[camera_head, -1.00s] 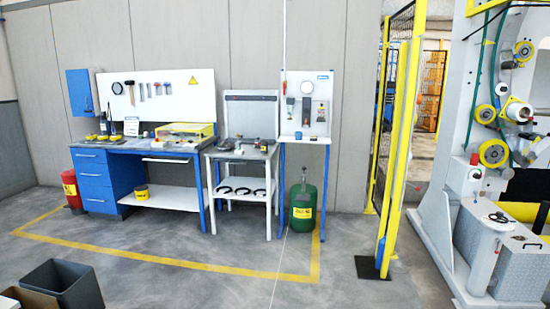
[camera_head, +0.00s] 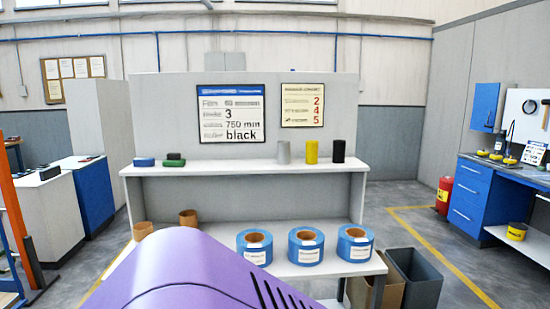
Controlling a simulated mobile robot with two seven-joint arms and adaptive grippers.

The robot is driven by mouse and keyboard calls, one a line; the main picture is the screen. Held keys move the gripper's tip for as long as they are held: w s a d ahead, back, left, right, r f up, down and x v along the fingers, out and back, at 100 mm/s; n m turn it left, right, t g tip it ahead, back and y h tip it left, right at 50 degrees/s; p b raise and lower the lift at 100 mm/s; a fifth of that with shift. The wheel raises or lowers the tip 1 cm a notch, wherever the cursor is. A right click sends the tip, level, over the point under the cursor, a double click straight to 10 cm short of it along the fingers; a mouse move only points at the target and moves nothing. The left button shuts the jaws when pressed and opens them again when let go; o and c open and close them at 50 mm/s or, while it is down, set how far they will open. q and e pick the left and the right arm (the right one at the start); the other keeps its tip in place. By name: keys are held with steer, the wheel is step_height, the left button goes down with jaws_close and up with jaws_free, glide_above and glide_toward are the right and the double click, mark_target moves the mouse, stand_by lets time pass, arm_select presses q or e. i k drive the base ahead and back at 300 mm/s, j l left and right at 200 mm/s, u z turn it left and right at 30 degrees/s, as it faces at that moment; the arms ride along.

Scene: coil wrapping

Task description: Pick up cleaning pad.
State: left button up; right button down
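No item is clearly marked as the cleaning pad. A small flat blue block (camera_head: 144,162) lies on the left part of the upper shelf. Beside it to the right is a low dark green block (camera_head: 175,160), seemingly two pieces stacked. Either could be a pad; they are too small to tell. They lie apart from each other on the grey-white shelf (camera_head: 230,170). Neither gripper is in view.
Grey, yellow and black cylinders (camera_head: 311,152) stand on the shelf's right half. Blue tape rolls (camera_head: 306,246) and brown rings (camera_head: 188,217) are on the lower shelf. A grey bin (camera_head: 415,278) stands right. The blue workbench (camera_head: 478,195) is farther right, with open floor before it.

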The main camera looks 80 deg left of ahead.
mark_target(174, 160)
steer(key=u, duration=3.3)
steer(key=i+l+u, duration=0.55)
steer(key=i+l, duration=0.4)
